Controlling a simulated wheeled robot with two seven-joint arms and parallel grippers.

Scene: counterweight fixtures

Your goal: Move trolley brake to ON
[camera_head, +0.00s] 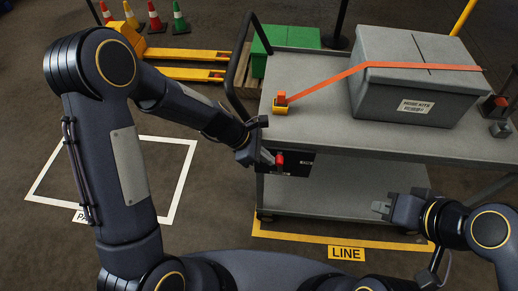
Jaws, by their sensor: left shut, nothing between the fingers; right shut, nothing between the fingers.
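The grey trolley (330,128) stands ahead of me with its handle at its left end. A red brake knob (279,160) sits on a dark panel (298,165) at the trolley's front left, below the top shelf. My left gripper (268,157) is shut, with its tips right beside the red knob; I cannot tell whether they touch. The panel's lettering is too small to read, so the brake's setting is unclear. My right gripper (381,207) is shut and empty, in front of the trolley's lower right part.
A yellow floor line (300,236) edges the trolley. A yellow pallet truck (185,62), cones (155,18) and a green crate (290,38) stand behind.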

